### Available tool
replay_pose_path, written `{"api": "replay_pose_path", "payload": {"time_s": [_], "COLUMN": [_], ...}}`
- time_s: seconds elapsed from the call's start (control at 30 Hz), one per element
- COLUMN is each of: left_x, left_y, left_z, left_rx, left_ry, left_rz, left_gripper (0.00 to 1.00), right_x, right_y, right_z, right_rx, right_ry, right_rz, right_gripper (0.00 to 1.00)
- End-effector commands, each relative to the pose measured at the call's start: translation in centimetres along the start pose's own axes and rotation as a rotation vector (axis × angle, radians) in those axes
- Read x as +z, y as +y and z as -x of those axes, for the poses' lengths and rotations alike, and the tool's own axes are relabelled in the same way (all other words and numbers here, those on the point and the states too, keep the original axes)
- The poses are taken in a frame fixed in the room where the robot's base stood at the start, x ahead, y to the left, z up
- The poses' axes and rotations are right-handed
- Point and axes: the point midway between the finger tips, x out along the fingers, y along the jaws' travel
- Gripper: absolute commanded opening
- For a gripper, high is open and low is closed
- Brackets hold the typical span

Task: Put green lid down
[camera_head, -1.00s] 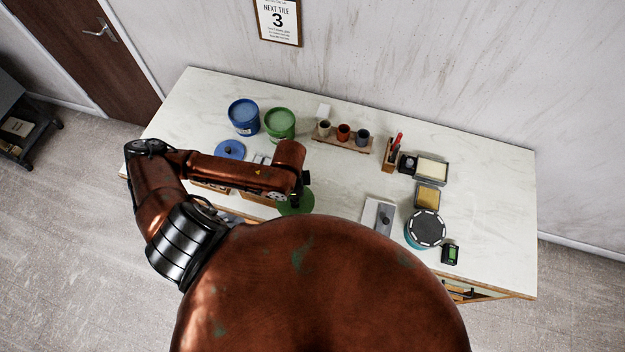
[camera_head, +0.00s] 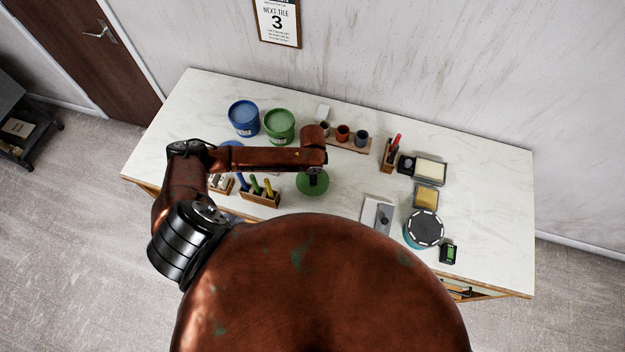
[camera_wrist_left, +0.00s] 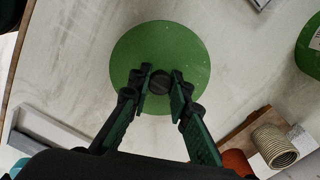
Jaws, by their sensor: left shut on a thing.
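The round green lid (camera_head: 311,187) is in my left gripper (camera_head: 314,178), over the middle of the table. In the left wrist view, the two fingers of my left gripper (camera_wrist_left: 160,80) are closed on the dark knob at the centre of the green lid (camera_wrist_left: 160,45). The lid looks level; I cannot tell whether it touches the table or hangs just above it. The green tub (camera_head: 279,128) stands open behind and left of the lid, next to the blue tub (camera_head: 243,119). My right gripper does not show.
A rack of small cups (camera_head: 352,144) stands behind the lid. A wooden holder with coloured-handled tools (camera_head: 260,198) is to its left, and a grey trowel on a board (camera_head: 378,215) to its right. The blue lid (camera_head: 231,146) is mostly hidden by my arm. Bare table surrounds the green lid.

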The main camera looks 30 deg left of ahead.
Motion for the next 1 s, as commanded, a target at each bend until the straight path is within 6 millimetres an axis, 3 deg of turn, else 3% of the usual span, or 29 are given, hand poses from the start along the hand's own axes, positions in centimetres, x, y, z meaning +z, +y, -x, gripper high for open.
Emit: {"api": "replay_pose_path", "payload": {"time_s": [0.2,0.57,0.6,0.83,1.0], "left_x": [0.1,0.2,0.2,0.2,0.2], "left_y": [0.1,0.2,0.2,0.2,0.2], "left_z": [-2.5,-2.8,-2.8,-2.8,-2.8], "left_rx": [0.001,0.002,0.001,0.002,0.002], "left_ry": [-0.001,-0.002,-0.001,-0.002,-0.002], "left_rz": [0.0,0.0,0.0,0.0,0.0], "left_gripper": [0.0,0.0,0.2,0.35,0.35], "right_x": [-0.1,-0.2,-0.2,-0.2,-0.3], "right_y": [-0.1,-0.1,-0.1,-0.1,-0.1], "right_z": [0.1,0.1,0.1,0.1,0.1], "right_rx": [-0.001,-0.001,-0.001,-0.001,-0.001], "right_ry": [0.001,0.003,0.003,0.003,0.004], "right_rz": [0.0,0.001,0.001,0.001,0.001], "right_gripper": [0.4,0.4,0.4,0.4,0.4]}}
